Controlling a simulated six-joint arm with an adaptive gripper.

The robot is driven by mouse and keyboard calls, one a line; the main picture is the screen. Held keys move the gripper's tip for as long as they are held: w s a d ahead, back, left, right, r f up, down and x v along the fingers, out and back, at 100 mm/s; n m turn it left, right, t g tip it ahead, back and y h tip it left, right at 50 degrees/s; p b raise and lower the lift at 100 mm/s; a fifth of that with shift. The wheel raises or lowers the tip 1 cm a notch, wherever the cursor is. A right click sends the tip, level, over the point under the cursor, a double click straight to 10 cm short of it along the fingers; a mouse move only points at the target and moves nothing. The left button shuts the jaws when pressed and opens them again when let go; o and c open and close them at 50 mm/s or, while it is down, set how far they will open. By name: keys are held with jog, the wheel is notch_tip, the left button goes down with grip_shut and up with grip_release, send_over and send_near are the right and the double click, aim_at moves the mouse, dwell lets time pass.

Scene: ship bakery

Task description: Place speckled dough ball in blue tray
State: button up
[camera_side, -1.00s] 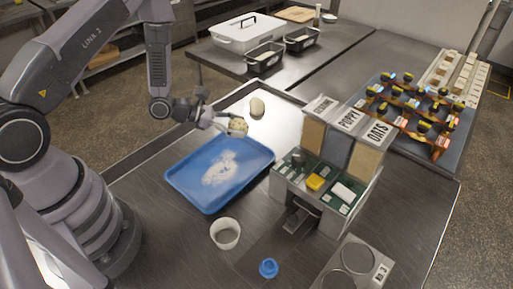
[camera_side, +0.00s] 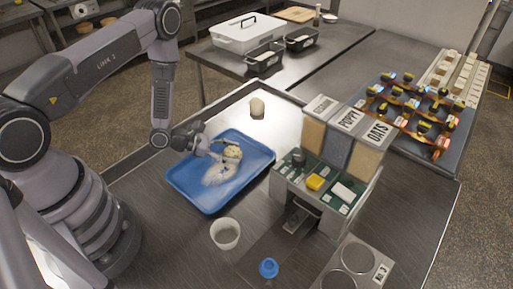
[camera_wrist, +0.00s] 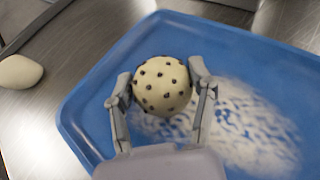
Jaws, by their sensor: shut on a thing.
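The speckled dough ball (camera_wrist: 161,86) is pale with dark dots and sits between the two fingers of my gripper (camera_wrist: 161,92) in the wrist view. My gripper is shut on it. In the side view the ball (camera_side: 233,153) and my gripper (camera_side: 226,150) are over the far part of the blue tray (camera_side: 190,187). The blue tray (camera_wrist: 95,105) has a white floury patch in its middle. I cannot tell whether the ball touches the tray floor.
A plain dough ball (camera_side: 257,107) lies on the steel table behind the tray; it also shows in the wrist view (camera_wrist: 19,72). A dispenser with labelled bins (camera_side: 330,150) stands right of the tray.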

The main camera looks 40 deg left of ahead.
jog(key=o, duration=1.2)
jog(key=shift+f, duration=0.1)
jog(key=shift+c, duration=0.2)
